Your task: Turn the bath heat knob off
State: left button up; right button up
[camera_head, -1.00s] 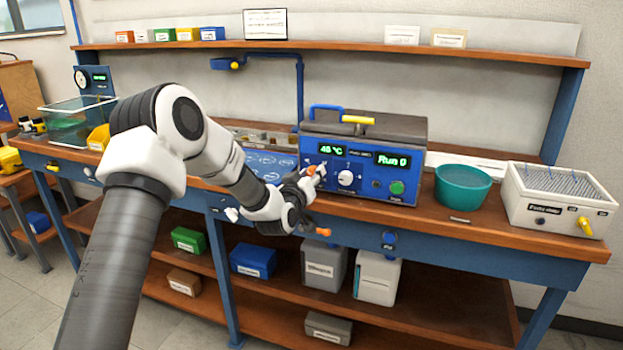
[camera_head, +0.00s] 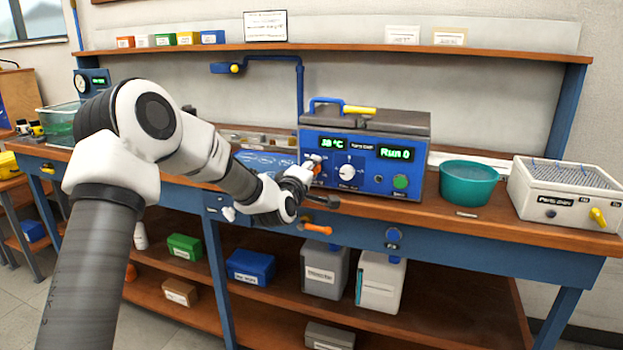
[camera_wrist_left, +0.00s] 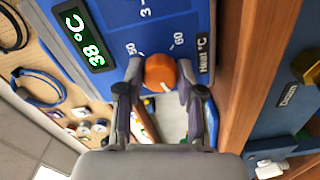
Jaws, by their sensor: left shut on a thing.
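The blue bath unit (camera_head: 330,184) stands on the bench, with a green display (camera_head: 331,142) reading 38 °C. The orange heat knob (camera_wrist_left: 160,72) sits on its front panel beside the "Heat °C" label (camera_wrist_left: 203,53), with scale marks 50 and 60 near it. My left gripper (camera_wrist_left: 160,80) is shut on this knob, one finger on each side. In the head view, my left gripper (camera_head: 312,165) reaches the panel's left part and hides much of the knob. My right gripper is not in view.
A white dial (camera_head: 347,172) and a green button (camera_head: 401,182) are right of the knob. An orange lever (camera_head: 317,229) juts from the bench front below. A teal bowl (camera_head: 468,184) and a white box (camera_head: 565,195) stand to the right.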

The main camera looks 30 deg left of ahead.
pick_arm(q)
jog(key=n+b, duration=0.2)
jog(key=n, duration=0.1)
jog(key=shift+f, duration=0.1)
jog(key=shift+n+b, duration=0.65)
jog(key=shift+n, duration=0.45)
jog(key=o, duration=1.2)
jog(key=shift+c, duration=0.2)
jog(key=v, duration=1.2)
